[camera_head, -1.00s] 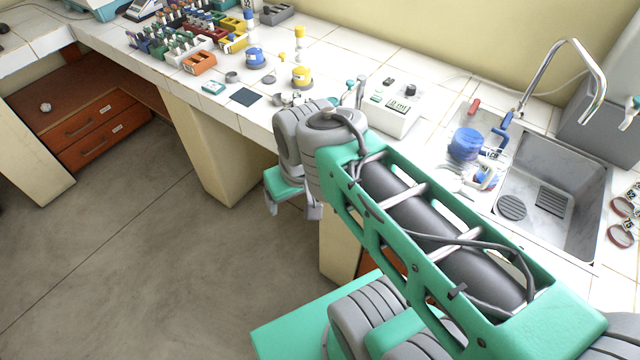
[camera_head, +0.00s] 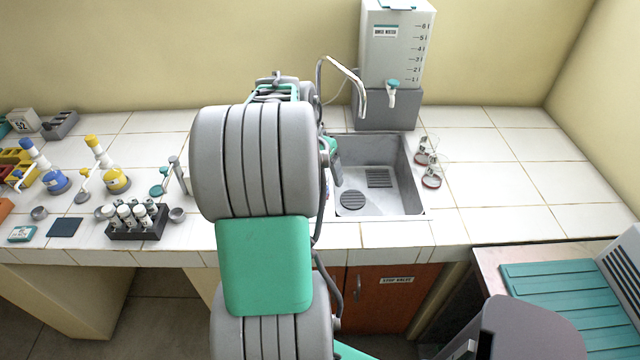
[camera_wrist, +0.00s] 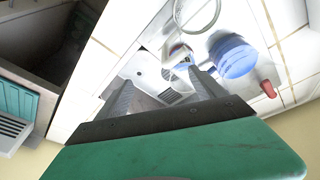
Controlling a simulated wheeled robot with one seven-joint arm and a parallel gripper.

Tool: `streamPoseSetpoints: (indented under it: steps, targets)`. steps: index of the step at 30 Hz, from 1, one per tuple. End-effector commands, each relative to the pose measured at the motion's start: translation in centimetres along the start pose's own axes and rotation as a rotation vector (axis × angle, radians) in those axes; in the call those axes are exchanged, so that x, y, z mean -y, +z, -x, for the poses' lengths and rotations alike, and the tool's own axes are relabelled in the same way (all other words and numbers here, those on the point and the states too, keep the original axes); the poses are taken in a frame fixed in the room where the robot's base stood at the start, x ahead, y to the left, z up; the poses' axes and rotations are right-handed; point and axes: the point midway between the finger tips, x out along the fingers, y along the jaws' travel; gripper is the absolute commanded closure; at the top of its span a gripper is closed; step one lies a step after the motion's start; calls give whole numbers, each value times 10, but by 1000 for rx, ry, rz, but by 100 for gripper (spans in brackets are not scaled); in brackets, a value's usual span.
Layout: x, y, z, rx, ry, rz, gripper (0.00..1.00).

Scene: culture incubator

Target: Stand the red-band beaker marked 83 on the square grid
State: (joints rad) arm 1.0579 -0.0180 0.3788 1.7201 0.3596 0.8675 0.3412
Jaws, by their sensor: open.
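Two clear beakers with red bands stand on the white counter just right of the sink in the head view, a rear one (camera_head: 427,150) and a front one (camera_head: 432,177). Their numbers are too small to read, so I cannot tell which is 83. The square grid (camera_head: 379,177) lies in the sink, bare, behind and right of a round grid (camera_head: 353,200). My gripper (camera_wrist: 164,88) is open with nothing visibly held. In the wrist view a square slotted grid (camera_wrist: 172,97) shows beyond the fingers. In the head view my arm hides most of the gripper.
The sink (camera_head: 409,185) has a tall curved tap (camera_head: 345,72) behind it. A water tank (camera_head: 397,50) stands at the back. A blurred blue vessel (camera_wrist: 232,55) and a red handle (camera_wrist: 268,88) show in the wrist view. The counter right of the beakers is clear.

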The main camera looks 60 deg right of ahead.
Motion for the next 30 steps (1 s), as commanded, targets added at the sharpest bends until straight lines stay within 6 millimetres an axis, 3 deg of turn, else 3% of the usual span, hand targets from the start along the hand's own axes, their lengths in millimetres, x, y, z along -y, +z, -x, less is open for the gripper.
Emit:
streamPoseSetpoints:
  steps: [3,7,16,22,30]
  targets:
    - [23,-10,-23,-74,-55,17,21]
    - [40,-19,-32,-125,-98,24,21]
    - [46,-25,-67,-127,-102,26,21]
    - [52,-30,-101,-129,-103,26,21]
    - [52,-31,-107,-131,-104,27,22]
